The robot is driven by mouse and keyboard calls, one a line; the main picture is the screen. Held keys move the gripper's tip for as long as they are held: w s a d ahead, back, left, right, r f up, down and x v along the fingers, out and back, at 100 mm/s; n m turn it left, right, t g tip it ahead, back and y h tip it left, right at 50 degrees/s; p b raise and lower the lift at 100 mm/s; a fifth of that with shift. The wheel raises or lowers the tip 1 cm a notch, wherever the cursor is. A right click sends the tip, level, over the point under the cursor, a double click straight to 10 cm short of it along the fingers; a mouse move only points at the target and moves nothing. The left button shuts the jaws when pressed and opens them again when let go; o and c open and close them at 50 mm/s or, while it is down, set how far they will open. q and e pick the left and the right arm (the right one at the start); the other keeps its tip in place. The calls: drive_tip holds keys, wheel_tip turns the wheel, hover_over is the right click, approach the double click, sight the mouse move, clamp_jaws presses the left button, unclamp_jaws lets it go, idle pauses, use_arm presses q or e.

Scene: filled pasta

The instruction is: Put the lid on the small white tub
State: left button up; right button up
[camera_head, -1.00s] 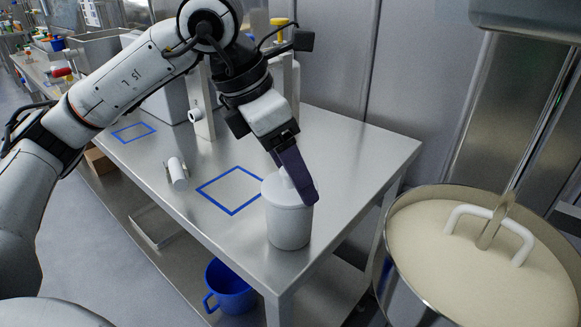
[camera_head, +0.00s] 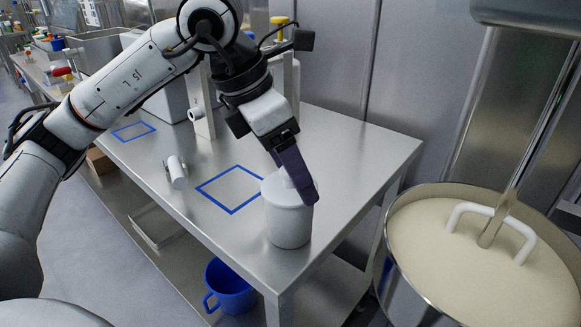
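The small white tub (camera_head: 288,225) stands upright near the front right corner of the steel table. A white lid (camera_head: 271,187) is on top of the tub, and its rim looks level with the tub's edge. The finger hides the lid's centre and any knob there, so I cannot tell whether the gripper is open or shut. My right gripper is not in view.
The steel table (camera_head: 345,150) has two blue taped squares; the nearer one (camera_head: 232,212) is empty, left of the tub. A white cylinder (camera_head: 177,172) lies at the left edge. A large pot (camera_head: 480,250) of pale mixture is right.

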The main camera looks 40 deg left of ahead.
use_arm(q)
drive_tip(key=o, duration=1.3)
drive_tip(key=shift+r+p, duration=2.9)
drive_tip(key=shift+r, duration=0.65)
clamp_jaws()
